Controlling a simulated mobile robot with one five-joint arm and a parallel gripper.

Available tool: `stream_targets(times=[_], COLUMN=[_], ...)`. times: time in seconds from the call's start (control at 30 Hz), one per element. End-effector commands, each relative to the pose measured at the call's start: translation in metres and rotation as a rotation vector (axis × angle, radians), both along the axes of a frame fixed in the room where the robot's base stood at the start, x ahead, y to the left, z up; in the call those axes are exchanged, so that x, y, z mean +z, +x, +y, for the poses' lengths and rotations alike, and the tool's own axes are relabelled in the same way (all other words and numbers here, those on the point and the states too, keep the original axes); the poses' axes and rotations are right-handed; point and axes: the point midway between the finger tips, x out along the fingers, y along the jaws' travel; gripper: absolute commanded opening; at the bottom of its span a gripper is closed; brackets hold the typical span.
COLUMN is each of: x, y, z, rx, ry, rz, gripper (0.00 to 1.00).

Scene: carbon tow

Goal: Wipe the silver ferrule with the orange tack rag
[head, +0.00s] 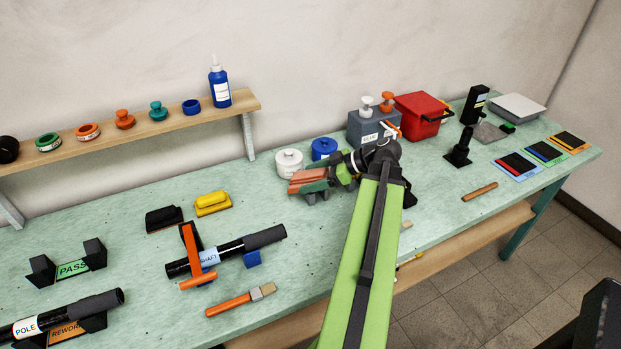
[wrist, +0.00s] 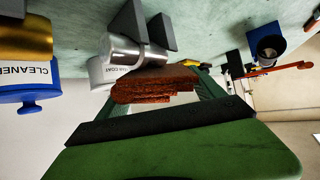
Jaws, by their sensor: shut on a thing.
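The orange tack rag (wrist: 155,86) is a folded, rust-orange pad held between the fingers of my gripper (wrist: 158,95) in the wrist view. In the head view the rag (head: 308,175) shows at the end of my gripper (head: 312,180), low over the bench's middle. The silver ferrule (wrist: 130,50) is a shiny metal cylinder in a grey cradle, close beside the rag in the wrist view. I cannot tell whether rag and ferrule touch. In the head view the ferrule is hidden behind the gripper; only grey cradle feet (head: 316,197) show under it.
A white can (head: 289,163) and a blue can (head: 323,149) stand just behind the gripper. A grey glue box (head: 366,128) and red bin (head: 418,116) stand at the back. A labelled shaft (head: 235,248) and a brush (head: 240,299) lie to the left.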

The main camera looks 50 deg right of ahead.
Motion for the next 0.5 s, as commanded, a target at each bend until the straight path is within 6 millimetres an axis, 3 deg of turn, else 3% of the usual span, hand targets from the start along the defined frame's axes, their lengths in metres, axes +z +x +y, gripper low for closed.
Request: stream_targets(times=[0.17,0.2,0.23,0.27,0.5], x=[-0.002,-0.003,-0.003,-0.003,-0.002], y=[-0.007,-0.008,-0.009,-0.01,-0.007], z=[-0.02,-0.022,-0.023,-0.024,-0.013], rx=[-0.004,-0.004,-0.004,-0.004,-0.002], ry=[-0.003,-0.004,-0.004,-0.004,-0.004], rz=[0.005,0.006,0.007,0.007,0.007], gripper=[0.34,0.27,0.27,0.19,0.18])
